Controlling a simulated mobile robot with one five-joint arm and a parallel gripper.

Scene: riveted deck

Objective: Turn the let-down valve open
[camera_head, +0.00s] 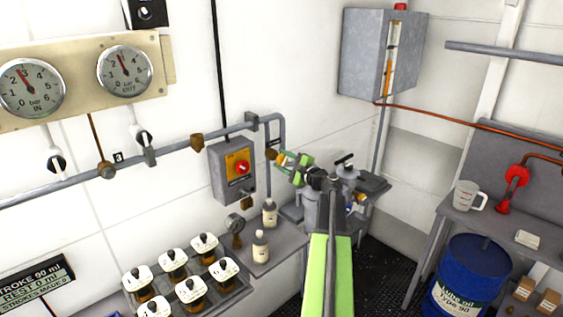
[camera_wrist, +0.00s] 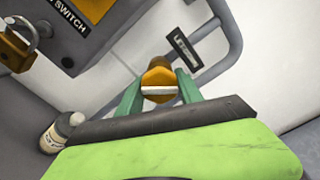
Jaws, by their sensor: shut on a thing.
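The brass let-down valve (camera_head: 271,153) sits on the grey pipe that bends down the wall, right of the switch box. In the wrist view the valve (camera_wrist: 159,73) is a brass hexagonal body with a pale flat bar across its front. My gripper (camera_head: 286,158) reaches it from the right. In the wrist view my gripper's green fingers (camera_wrist: 159,92) are shut on the valve, one on each side of the bar. The pale bar lies nearly level in that view. A small dark label plate (camera_wrist: 183,49) is beside the valve; its words are too small to read.
A grey switch box (camera_head: 232,171) with a red knob is left of the valve, with a padlock (camera_wrist: 15,50) below it. White bottles (camera_head: 261,245) and a tray of several jars (camera_head: 240,283) stand below. A bench vise (camera_head: 347,172) is to the right.

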